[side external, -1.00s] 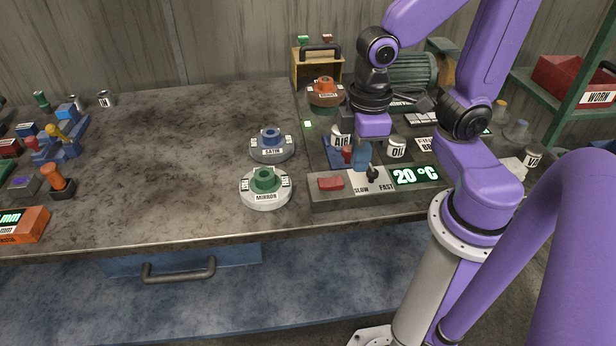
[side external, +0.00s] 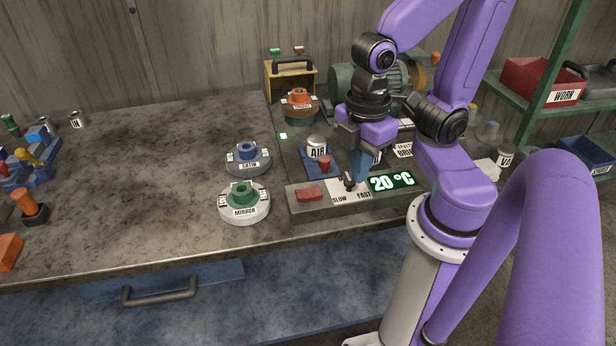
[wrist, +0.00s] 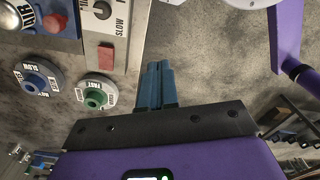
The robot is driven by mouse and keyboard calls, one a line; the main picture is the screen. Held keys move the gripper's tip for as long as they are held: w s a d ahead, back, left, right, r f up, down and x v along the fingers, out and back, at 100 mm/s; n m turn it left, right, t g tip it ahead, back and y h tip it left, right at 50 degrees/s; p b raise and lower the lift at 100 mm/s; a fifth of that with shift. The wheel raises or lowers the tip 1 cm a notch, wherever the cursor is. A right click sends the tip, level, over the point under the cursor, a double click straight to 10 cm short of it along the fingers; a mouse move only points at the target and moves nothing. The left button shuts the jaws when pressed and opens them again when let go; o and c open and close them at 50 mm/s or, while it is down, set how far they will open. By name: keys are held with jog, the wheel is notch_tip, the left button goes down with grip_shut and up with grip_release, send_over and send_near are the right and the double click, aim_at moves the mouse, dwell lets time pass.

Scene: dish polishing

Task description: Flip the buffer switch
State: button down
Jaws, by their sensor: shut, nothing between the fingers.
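The control panel (side external: 300,207) at the bench's front has a red rocker (side external: 309,194) and a small black toggle lever (side external: 349,182) above the SLOW and FAST labels. I cannot tell which is the buffer switch. My gripper (side external: 360,180) has its blue fingers shut and empty, just right of the lever, toward FAST. I cannot tell whether they touch it. In the wrist view the shut fingers (wrist: 158,66) stand right of the panel, with the red rocker (wrist: 106,56) and black lever (wrist: 102,10) at upper left.
A green "20 °C" display (side external: 392,182) is right of the lever. The AIR button box (side external: 322,160) stands behind the panel. The MIRROR wheel (side external: 244,203) and SATIN wheel (side external: 248,157) lie to the left. The bench's middle (side external: 150,170) is clear.

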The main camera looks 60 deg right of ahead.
jog(key=w+d+r+n+g, duration=0.2)
jog(key=w+n, duration=0.4)
jog(key=w, duration=0.1)
jog(key=n+y, duration=0.2)
jog(key=n, duration=0.4)
send_over(319, 188)
jog(key=w+d, duration=0.2)
jog(key=shift+w+d+r+n, duration=0.4)
jog(key=shift+r+n, duration=0.15)
jog(key=shift+n, duration=0.05)
jog(key=shift+f, duration=0.1)
jog(key=x, duration=1.2)
jog(key=shift+d+f, duration=0.15)
jog(key=shift+f, duration=0.75)
jog(key=shift+f, duration=0.1)
